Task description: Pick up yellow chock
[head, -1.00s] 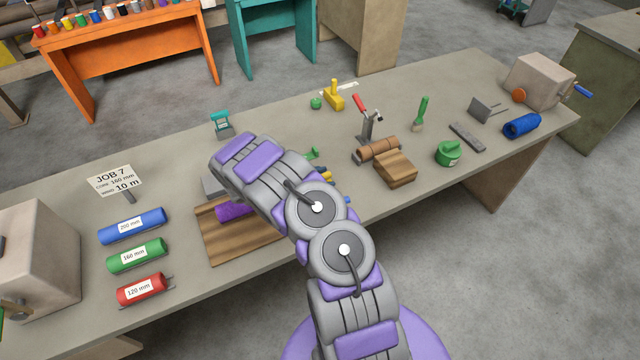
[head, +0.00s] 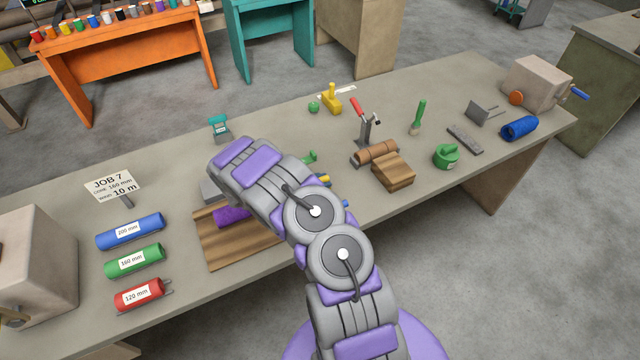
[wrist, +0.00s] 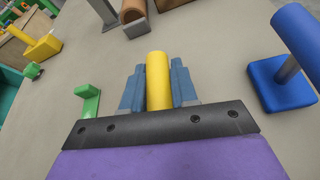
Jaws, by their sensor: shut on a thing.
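In the wrist view the yellow chock (wrist: 158,82) shows as a yellow upright bar between the two blue-grey fingers of my gripper (wrist: 158,88). My gripper is shut on it. The lower part of the chock is hidden by the fingers and the dark gripper plate. In the head view only a small yellow bit of the chock (head: 323,180) shows beside my arm, and my gripper is hidden behind the arm. I cannot tell whether the chock touches the bench.
A blue piece with a post (wrist: 283,85) stands right of my gripper, and a green L-shaped piece (wrist: 88,103) stands left. Another yellow piece (head: 331,100) is farther back. A wooden block (head: 393,172) and brown roll (head: 376,152) lie on the bench (head: 270,145).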

